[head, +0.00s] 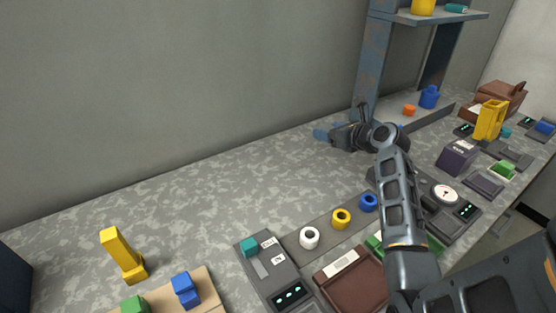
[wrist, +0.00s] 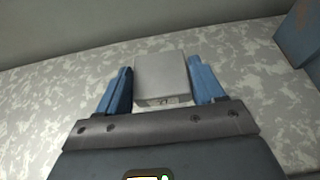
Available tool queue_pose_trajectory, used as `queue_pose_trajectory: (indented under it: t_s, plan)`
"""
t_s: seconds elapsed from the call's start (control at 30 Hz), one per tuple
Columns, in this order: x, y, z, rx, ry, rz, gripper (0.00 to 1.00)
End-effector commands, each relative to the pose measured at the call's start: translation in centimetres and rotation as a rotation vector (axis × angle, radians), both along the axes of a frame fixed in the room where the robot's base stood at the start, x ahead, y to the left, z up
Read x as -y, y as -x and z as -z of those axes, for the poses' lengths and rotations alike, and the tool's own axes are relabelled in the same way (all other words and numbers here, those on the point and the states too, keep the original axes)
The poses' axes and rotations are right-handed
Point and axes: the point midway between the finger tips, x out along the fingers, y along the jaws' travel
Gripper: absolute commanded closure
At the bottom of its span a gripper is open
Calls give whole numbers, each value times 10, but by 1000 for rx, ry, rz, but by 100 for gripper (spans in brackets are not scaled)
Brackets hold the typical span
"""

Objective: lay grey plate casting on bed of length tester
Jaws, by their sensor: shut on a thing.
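The grey plate casting (wrist: 162,78) is a pale grey block with a small dark mark on its near face. It sits between the two blue fingers of my gripper (wrist: 160,88), which is shut on it. In the head view my gripper (head: 325,134) is over the back of the bench, left of the shelf post. The casting cannot be made out there. A dark device with a white round dial (head: 445,194) stands right of my forearm, partly hidden by it. A grey device with a teal block and labels (head: 270,268) is at front centre. I cannot tell which is the length tester.
A brown tray (head: 350,285) lies in front. A blue shelf post (head: 370,70) rises beside my gripper. A purple box (head: 457,156) stands right. The bench's back left is clear.

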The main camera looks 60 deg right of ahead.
Motion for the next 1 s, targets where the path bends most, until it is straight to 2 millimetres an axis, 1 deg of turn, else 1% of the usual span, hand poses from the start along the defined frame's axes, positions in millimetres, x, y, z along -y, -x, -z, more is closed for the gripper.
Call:
queue_pose_trajectory:
  t_s: [0.13, 0.4, 0.53, 0.63, 0.77, 1.0]
  plan:
    - [-17, -12, 12, -2, -3, -4, 70]
    - [-63, -46, 45, -1, -3, -5, 70]
    - [-80, -59, 59, -1, -2, -3, 70]
    - [-88, -66, 65, -1, -2, -2, 70]
    - [-92, -69, 71, 0, 0, -1, 70]
    - [-92, -69, 103, 0, -2, 1, 70]
